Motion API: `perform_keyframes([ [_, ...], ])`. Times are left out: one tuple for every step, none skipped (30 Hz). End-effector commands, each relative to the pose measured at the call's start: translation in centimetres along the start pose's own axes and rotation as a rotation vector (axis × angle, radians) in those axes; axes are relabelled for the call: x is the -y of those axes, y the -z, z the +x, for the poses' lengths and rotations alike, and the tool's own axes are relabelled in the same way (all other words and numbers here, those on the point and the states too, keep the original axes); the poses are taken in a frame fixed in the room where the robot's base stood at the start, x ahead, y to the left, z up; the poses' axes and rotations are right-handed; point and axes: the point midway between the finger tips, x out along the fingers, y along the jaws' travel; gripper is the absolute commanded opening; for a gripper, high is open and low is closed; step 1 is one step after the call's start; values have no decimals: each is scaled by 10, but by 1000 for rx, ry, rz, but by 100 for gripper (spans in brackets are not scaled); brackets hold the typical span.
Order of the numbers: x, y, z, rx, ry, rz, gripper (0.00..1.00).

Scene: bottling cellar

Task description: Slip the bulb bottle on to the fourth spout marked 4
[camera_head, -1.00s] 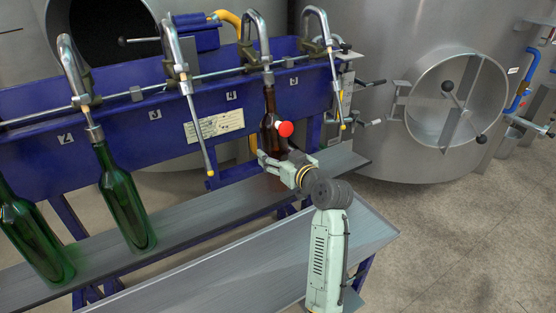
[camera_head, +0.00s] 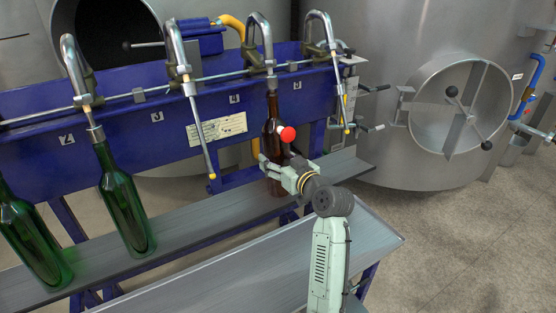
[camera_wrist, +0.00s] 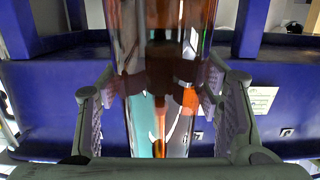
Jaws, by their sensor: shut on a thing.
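The brown glass bulb bottle (camera_head: 272,143) stands about upright under the spout (camera_head: 259,38) beside label 4 (camera_head: 234,99). Its mouth is close up at the spout's collar, and no filling tube hangs outside it. In the wrist view the bottle (camera_wrist: 160,75) fills the middle, with a dark tube-like shape inside the glass. My gripper (camera_head: 272,168) is shut on the lower part of the bottle, one finger on each side. The bottle's base is low, by the grey shelf (camera_head: 215,210); I cannot tell whether it touches.
Green bottles (camera_head: 124,205) hang or stand at spouts to the left. Neighbouring spouts have free tubes (camera_head: 202,135) hanging down. A second grey board (camera_head: 230,272) lies nearer, and a steel tank (camera_head: 430,60) stands right.

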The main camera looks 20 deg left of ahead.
Motion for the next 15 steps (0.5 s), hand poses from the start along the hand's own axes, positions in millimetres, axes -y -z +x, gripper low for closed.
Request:
perform_keyframes([
  [0, 0, 0, -3, -1, -1, 13],
  [0, 0, 0, -3, -1, -1, 13],
  [0, -1, 0, -3, -1, -1, 13],
  [0, -1, 0, -3, -1, -1, 13],
  [0, -2, 0, -3, -1, -1, 13],
  [0, -2, 0, -3, -1, -1, 13],
  [0, -3, 0, -3, -1, -1, 13],
  [0, -3, 0, -3, -1, -1, 13],
  [0, -4, 0, -3, -1, -1, 13],
  [0, -4, 0, -3, -1, -1, 13],
  [0, -4, 0, -3, -1, -1, 13],
  [0, -5, 0, -4, -1, -1, 13],
  [0, -6, 0, -4, -1, -1, 13],
  [0, -6, 0, -3, -1, -1, 13],
  [0, -6, 0, -4, -1, -1, 13],
])
